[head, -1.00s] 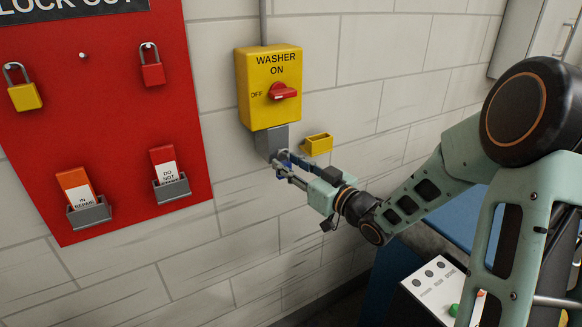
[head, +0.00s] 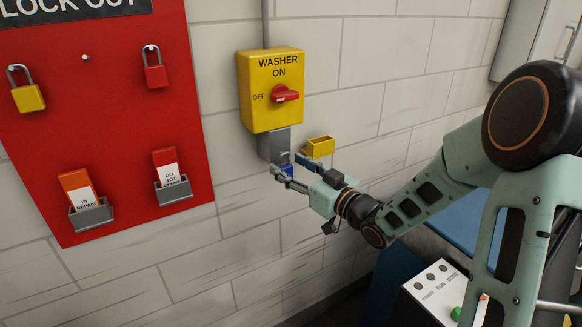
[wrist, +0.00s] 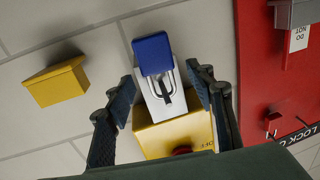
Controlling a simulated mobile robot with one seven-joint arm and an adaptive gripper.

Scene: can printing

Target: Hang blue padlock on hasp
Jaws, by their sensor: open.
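The blue padlock (wrist: 153,54) is at the grey hasp plate (wrist: 145,104) below the yellow switch box. In the wrist view its silver shackle (wrist: 177,80) lies over the plate, by a dark slot or loop; whether it passes through the hasp I cannot tell. In the head view the blue padlock (head: 286,171) is partly hidden behind my gripper's fingers, under the hasp plate (head: 275,146). My gripper (head: 287,165) is open. In the wrist view its fingers (wrist: 163,95) stand apart on either side of the plate and shackle, not touching the padlock body.
The yellow box (head: 272,92) has a red switch handle (head: 286,93). A small yellow holder (head: 320,146) is on the wall just right of the hasp. The red board (head: 110,130) at left carries yellow and red padlocks and tag holders. Wall below is clear.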

